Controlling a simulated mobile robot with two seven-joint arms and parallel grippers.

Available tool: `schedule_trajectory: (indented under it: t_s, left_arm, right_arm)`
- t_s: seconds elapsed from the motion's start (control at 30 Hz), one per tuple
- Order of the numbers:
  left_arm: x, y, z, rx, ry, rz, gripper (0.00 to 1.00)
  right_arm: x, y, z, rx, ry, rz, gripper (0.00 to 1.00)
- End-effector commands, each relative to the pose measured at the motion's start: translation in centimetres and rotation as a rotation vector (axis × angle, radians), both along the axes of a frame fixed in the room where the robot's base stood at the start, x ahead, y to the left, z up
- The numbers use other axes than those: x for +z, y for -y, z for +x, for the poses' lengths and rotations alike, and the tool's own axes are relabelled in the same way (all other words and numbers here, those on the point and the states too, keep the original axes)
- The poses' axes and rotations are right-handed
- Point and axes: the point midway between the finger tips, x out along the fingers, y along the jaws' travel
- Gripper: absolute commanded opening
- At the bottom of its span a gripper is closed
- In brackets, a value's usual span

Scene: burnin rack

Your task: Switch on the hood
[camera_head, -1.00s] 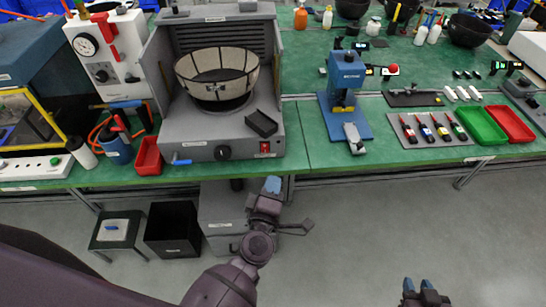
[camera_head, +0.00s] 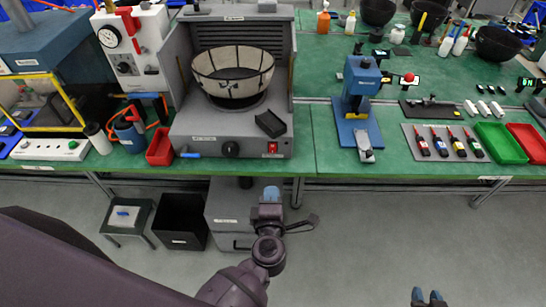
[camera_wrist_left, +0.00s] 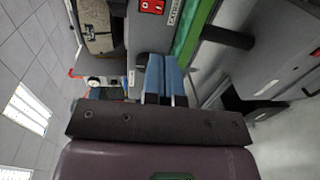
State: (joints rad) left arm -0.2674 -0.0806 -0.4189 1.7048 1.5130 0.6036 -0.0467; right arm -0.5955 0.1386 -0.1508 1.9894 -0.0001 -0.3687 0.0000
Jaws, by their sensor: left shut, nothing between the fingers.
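The grey hood (camera_head: 205,128) stands on the green bench, with a large mesh-sided bowl (camera_head: 233,75) inside it. On its front panel are a red switch (camera_head: 272,148), a black knob (camera_head: 230,149) and a blue-handled lever (camera_head: 190,155). The red switch also shows at the top of the left wrist view (camera_wrist_left: 152,6). My left gripper (camera_head: 271,193) is shut and empty, below the bench edge and under the switch in the picture, apart from the hood. Its blue fingers (camera_wrist_left: 163,76) are together in the wrist view. My right gripper (camera_head: 428,297) shows only at the bottom edge.
A small black tray (camera_head: 270,124) sits on the hood's right side. A red bin (camera_head: 160,147) stands left of the hood, a blue press (camera_head: 357,100) to the right. Under the bench are a grey cabinet (camera_head: 225,205), a black bin (camera_head: 181,222) and a stool (camera_head: 127,214).

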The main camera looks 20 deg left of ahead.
Motion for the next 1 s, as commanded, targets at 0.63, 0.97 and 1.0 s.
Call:
schedule_trajectory:
  t_s: [0.63, 0.97, 1.0]
  left_arm:
    - [-1.0, -2.4, 8.5, -0.001, 0.002, 0.004, 0.00]
    - [-1.6, -3.6, 12.4, -0.001, 0.001, 0.002, 0.00]
    - [-1.6, -3.7, 12.7, -0.001, 0.000, 0.002, 0.00]
  right_arm:
    - [-0.5, 0.3, -0.5, 0.000, -0.010, -0.006, 0.32]
    - [-0.5, 0.2, 0.1, 0.003, 0.002, -0.005, 0.32]
    - [-0.5, 0.2, 0.1, 0.003, 0.002, -0.005, 0.32]
